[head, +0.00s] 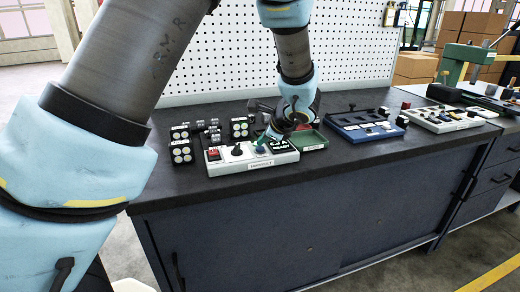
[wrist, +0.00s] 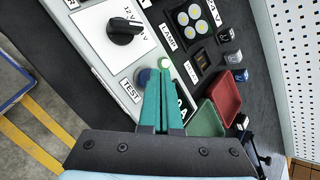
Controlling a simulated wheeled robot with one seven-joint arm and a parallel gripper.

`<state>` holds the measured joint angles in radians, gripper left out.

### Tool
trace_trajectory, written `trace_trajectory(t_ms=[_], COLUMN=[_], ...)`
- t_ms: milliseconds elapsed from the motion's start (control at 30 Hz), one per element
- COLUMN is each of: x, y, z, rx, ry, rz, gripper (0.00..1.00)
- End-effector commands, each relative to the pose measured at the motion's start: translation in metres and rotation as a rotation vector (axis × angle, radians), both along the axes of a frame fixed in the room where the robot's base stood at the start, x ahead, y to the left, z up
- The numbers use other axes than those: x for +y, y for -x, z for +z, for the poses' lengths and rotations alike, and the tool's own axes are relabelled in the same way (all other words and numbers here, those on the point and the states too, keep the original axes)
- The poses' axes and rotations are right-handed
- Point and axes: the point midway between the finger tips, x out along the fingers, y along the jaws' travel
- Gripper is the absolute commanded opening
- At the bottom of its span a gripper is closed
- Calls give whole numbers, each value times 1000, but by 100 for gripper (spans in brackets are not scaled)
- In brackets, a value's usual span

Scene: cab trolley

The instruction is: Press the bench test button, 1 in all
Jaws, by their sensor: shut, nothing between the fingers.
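The bench test panel (head: 230,165) is a pale box on the dark bench top. Its round blue button (head: 261,149) is on its right half, and the button also shows beside the label TEST in the wrist view (wrist: 144,75). My gripper (head: 266,140) is shut and empty, its teal fingertips (wrist: 160,74) right over the button and hiding part of it. I cannot tell whether the tips touch it or whether it is pushed in.
A black rotary knob (wrist: 124,31) and a red switch (head: 213,154) share the panel. Lamp blocks (head: 181,147), a green tray (wrist: 203,119) and a red tray (wrist: 225,93) stand close behind. A blue panel (head: 365,127) is to the right. A white pegboard (head: 215,50) backs the bench.

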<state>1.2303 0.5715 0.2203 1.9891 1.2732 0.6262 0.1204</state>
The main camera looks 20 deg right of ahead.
Motion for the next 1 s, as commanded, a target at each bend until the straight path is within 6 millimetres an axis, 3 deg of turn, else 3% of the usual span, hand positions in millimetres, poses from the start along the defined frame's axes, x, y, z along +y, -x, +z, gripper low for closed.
trace_trajectory(t_ms=[1000], x=[0], y=[0], z=[-9], rx=[0], ry=[0], rz=[0], gripper=[0])
